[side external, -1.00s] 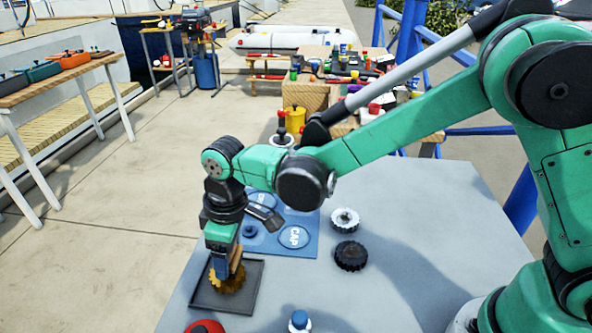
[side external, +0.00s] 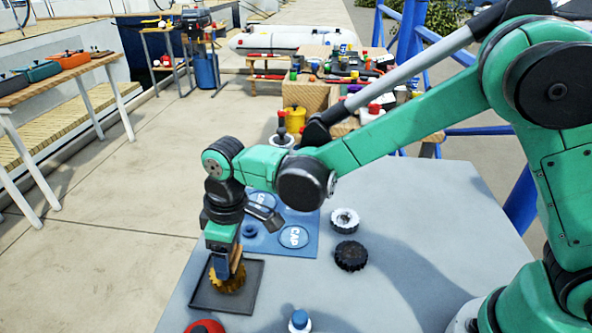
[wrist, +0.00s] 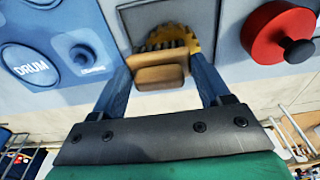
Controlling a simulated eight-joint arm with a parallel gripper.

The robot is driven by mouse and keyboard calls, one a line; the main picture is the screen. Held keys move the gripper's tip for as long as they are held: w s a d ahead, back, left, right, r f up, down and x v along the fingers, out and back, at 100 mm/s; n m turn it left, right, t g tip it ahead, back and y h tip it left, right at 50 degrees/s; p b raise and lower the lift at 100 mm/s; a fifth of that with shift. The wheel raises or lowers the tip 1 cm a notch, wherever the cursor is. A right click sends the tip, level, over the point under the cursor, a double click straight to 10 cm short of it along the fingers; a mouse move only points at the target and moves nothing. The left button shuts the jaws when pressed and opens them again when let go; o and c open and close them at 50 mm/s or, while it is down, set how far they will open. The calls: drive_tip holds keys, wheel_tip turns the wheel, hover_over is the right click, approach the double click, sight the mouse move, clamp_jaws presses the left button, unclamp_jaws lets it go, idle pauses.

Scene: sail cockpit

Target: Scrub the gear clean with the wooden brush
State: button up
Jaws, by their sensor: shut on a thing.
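The wooden brush (wrist: 160,75) is held between the blue fingers of my gripper (wrist: 163,80). In the side view the brush (side external: 238,268) is a small tan block at the fingertips, directly over the gear. The golden-brown toothed gear (side external: 228,282) lies in a shallow dark tray (side external: 251,302); part of it is covered by the brush and fingers. The gear (wrist: 182,36) also shows behind the brush in the wrist view. The brush appears to be at the gear's top, but I cannot tell whether they touch.
A black gear (side external: 351,256) and a silver gear (side external: 344,220) stand on the grey table right of the tray. A blue mat (side external: 272,246) with round marked spots lies behind it. A red object (side external: 205,327) and a blue-capped bottle (side external: 299,321) are in front.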

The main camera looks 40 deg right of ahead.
drive_tip(key=shift+w+d, duration=0.45)
drive_tip(key=shift+d, duration=0.25)
drive_tip(key=shift+a+r, duration=0.1)
drive_tip(key=shift+r, duration=4.05)
drive_tip(key=shift+s, duration=0.1)
